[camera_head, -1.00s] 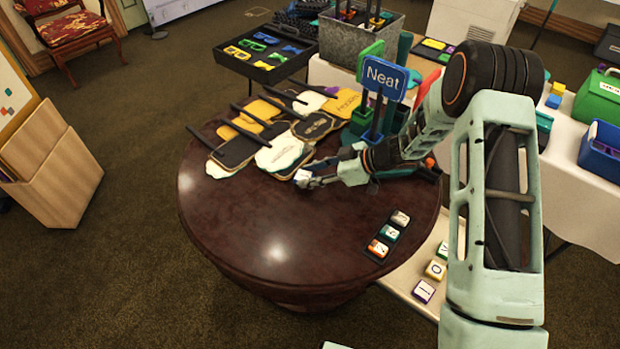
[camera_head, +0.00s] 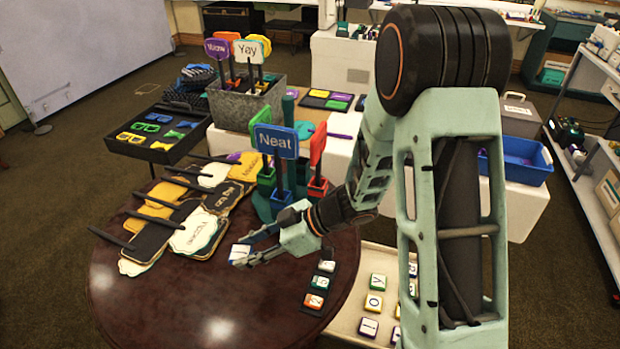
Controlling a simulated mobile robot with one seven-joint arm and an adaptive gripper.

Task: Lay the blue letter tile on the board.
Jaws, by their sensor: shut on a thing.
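My gripper (camera_head: 247,256) is shut on the blue letter tile (camera_head: 238,252), a small white-faced tile with blue showing at its edge. It is low over the dark round table, partly covered by the fingers; I cannot tell whether it touches the table. The letter on it is too small to read. The board (camera_head: 306,308) is a short black strip near the table's right edge, to the right of and nearer than my gripper. Several tiles lie in a row on it, including a teal one (camera_head: 319,282) and an orange one (camera_head: 315,300).
Paddle-shaped signs (camera_head: 200,232) lie piled left of my gripper. A stand with a blue "Neat" sign (camera_head: 276,141) rises behind it. Loose letter tiles (camera_head: 375,302) lie on a pale surface to the right. The table's front (camera_head: 190,310) is clear.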

